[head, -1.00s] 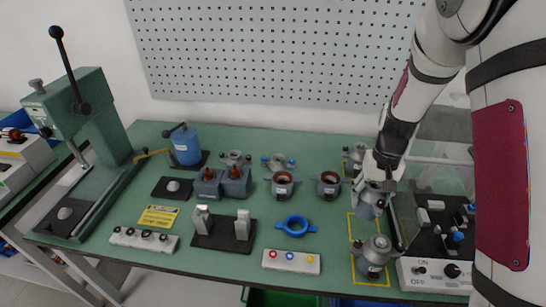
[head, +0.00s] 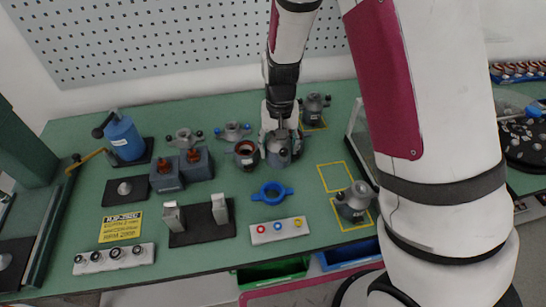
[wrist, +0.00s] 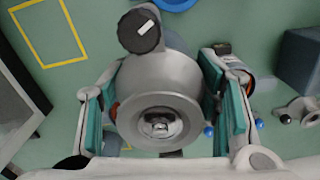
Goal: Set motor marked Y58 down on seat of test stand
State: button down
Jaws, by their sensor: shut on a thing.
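My gripper (head: 280,136) is shut on a grey motor (head: 278,156) and holds it above the middle of the bench. In the wrist view the motor (wrist: 160,82) sits between the teal finger pads, its round flange towards the camera. A black knob with a white tag sticks out at its far side. The marking Y58 cannot be read. A black base with two metal uprights (head: 198,222) stands to the left and nearer the front. I cannot tell from the pictures whether this is the test stand.
Other grey motors stand in yellow outlines at back right (head: 313,108) and front right (head: 354,202). The outline between them (head: 335,177) is empty. A red-lined stator (head: 245,153) is just left of the held motor. A blue ring (head: 271,193) and button box (head: 278,230) lie in front.

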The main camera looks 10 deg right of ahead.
jog(key=shift+f, duration=2.8)
jog(key=shift+f, duration=0.1)
jog(key=c, duration=0.6)
grip_release()
jog(key=shift+o, duration=0.2)
